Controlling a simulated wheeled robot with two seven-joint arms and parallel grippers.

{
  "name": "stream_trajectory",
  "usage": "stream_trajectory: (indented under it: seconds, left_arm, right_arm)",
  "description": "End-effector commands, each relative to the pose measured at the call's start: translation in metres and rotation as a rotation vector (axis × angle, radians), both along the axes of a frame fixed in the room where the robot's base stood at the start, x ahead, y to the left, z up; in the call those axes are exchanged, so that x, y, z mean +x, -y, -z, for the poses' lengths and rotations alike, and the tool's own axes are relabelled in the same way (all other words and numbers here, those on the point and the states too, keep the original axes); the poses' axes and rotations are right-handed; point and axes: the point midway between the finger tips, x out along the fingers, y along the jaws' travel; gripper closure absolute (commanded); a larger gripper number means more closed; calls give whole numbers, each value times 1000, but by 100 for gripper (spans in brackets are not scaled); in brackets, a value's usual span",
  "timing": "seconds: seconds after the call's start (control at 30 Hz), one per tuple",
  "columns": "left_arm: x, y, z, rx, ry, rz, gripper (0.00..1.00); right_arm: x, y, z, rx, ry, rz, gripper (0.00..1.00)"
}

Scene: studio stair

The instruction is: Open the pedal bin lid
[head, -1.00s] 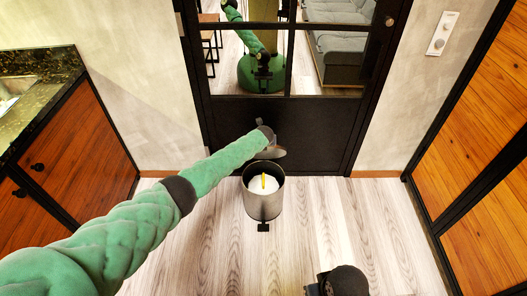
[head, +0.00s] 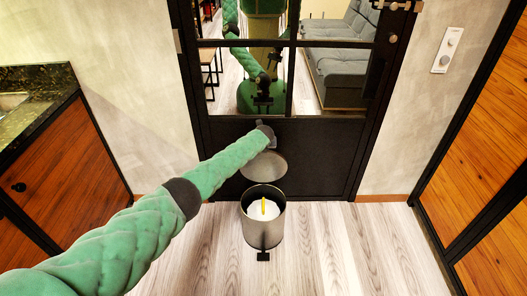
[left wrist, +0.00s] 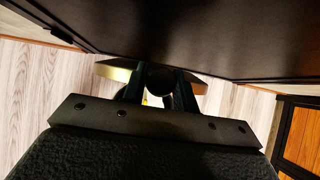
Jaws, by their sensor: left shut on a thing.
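The pedal bin (head: 255,230) is a grey metal cylinder standing upright on the floor, with a black pedal (head: 263,257) at its front. Its mouth is uncovered, showing a white liner and something yellow inside. The round grey lid (head: 264,168) stands raised behind the mouth, its disc facing me, close to the dark door panel. My left gripper (head: 270,143) is at the lid's top edge and shut on it. In the left wrist view, the fingers (left wrist: 157,90) close at the lid (left wrist: 115,72), which is partly hidden behind them. My right gripper is out of view.
A black-framed glass door (head: 330,150) is right behind the bin and lid; my reflection shows in its glass. A wooden cabinet (head: 75,165) stands left, wooden panels (head: 490,165) right. The floor (head: 340,245) around the bin is clear.

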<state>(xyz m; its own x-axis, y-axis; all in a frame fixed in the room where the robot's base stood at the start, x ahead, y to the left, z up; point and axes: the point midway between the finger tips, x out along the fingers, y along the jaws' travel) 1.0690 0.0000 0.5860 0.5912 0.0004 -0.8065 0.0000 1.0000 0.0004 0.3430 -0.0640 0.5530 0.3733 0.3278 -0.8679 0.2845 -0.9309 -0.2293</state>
Motion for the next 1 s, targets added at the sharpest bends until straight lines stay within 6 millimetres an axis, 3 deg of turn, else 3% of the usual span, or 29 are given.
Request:
stream_trajectory:
  seconds: [0.47,0.5,0.6,1.0]
  left_arm:
    - [1,0,1,0,0,0,100]
    - [1,0,1,0,0,0,70]
    - [1,0,1,0,0,0,51]
    - [-1,0,-3,0,1,1,51]
  right_arm:
    - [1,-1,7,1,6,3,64]
    - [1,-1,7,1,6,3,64]
    - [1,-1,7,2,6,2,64]
    - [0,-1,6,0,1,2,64]
